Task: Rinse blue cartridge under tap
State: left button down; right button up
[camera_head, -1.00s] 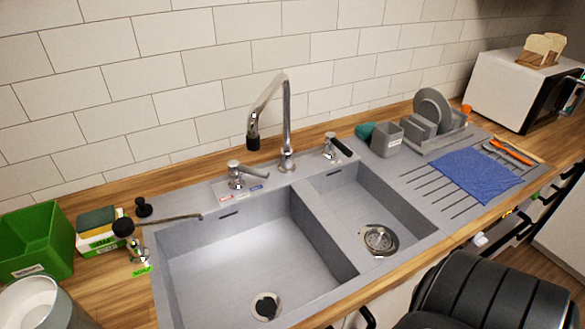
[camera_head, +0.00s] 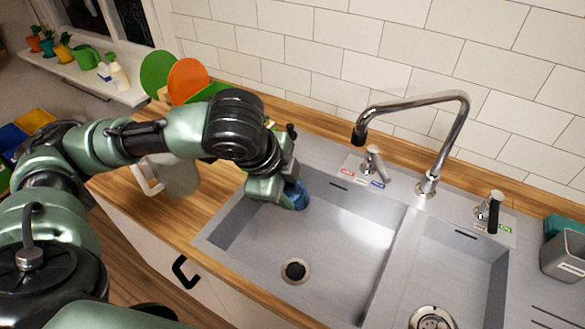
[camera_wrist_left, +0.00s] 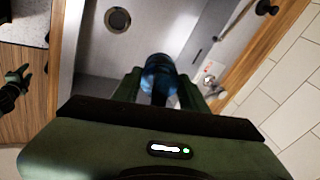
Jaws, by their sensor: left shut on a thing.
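A blue cartridge (camera_head: 296,197) is held by my left gripper (camera_head: 284,191) at the upper left corner of the large sink basin. The left wrist view shows the cartridge (camera_wrist_left: 159,76) between the two green fingers of the gripper (camera_wrist_left: 160,88), which is shut on it. The chrome tap (camera_head: 440,112) stands behind the sink, its dark-tipped spout well to the right of the cartridge. No water shows at the spout. A mixer lever (camera_head: 374,162) stands left of the tap's base.
The large basin (camera_head: 331,236) is empty, with a drain (camera_head: 295,270). A smaller basin (camera_head: 447,267) lies to its right. A white jug (camera_head: 178,176) stands on the wooden counter behind my left arm. A grey holder (camera_head: 565,252) stands at the far right.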

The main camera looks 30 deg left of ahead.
pick_arm(q)
jog(key=shift+w+a+r+m+h, duration=0.25)
jog(key=shift+a+r+m+h, duration=0.45)
jog(key=shift+m, duration=0.4)
jog(key=shift+w+d+r, duration=0.15)
jog(key=shift+r, duration=0.05)
jog(key=shift+w+d+f+m, duration=0.15)
jog(key=shift+w+d+m, duration=0.15)
jog(key=shift+w+d, duration=0.35)
jog(key=shift+w+d+f+b, duration=0.2)
jog(key=shift+w+d+b, duration=0.15)
jog(key=shift+w, duration=0.3)
jog(key=w+d+f+b, duration=0.1)
jog(key=w+d+f, duration=0.1)
jog(key=w+d, duration=0.3)
jog(key=w, duration=0.4)
jog(key=shift+w+d, duration=0.15)
jog(key=shift+w, duration=0.25)
pick_arm(e)
jog(key=shift+w+f, duration=0.1)
jog(key=shift+f, duration=0.55)
jog(key=shift+d, duration=0.25)
